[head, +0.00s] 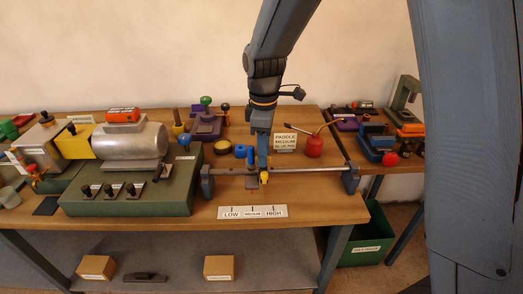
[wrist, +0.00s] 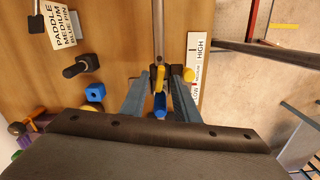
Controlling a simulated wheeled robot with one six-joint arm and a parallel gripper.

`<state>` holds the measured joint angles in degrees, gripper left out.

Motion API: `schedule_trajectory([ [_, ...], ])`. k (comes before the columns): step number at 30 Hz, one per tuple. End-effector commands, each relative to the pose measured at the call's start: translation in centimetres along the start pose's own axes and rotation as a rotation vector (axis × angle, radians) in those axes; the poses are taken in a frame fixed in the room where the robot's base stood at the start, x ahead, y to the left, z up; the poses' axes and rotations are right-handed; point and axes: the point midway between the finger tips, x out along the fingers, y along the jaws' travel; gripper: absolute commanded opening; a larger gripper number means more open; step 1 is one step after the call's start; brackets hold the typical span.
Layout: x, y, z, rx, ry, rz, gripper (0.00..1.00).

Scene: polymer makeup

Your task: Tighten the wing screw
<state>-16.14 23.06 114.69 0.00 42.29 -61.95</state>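A metal rail (head: 310,171) runs between two blue-grey end posts, with a dark slider on it. A small yellow part, which looks like the wing screw (wrist: 159,78), is at the slider in the wrist view; a yellow part also shows in the head view (head: 264,178). My gripper (wrist: 163,76) reaches down over the slider, with one finger on each side of the yellow part. The fingers stand apart, with a gap showing on the right of it. A blue piece (wrist: 160,104) lies nearer the wrist between the fingers. Contact with the fingers is unclear.
A LOW, MEDIUM, HIGH scale card (head: 252,212) lies in front of the rail. A green machine base (head: 130,193) with a metal cylinder is at left.

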Motion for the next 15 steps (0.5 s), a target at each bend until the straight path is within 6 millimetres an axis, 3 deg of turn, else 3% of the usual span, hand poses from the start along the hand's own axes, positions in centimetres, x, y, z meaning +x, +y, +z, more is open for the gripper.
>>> schedule_trajectory([
  [7, 0.08, 0.02, 0.03, 0.001, 0.000, 0.000, 0.26],
  [12, 0.07, 0.02, 0.02, 0.001, 0.000, 0.000, 0.00],
  [15, 0.06, 0.02, 0.02, 0.001, 0.000, 0.000, 0.00],
])
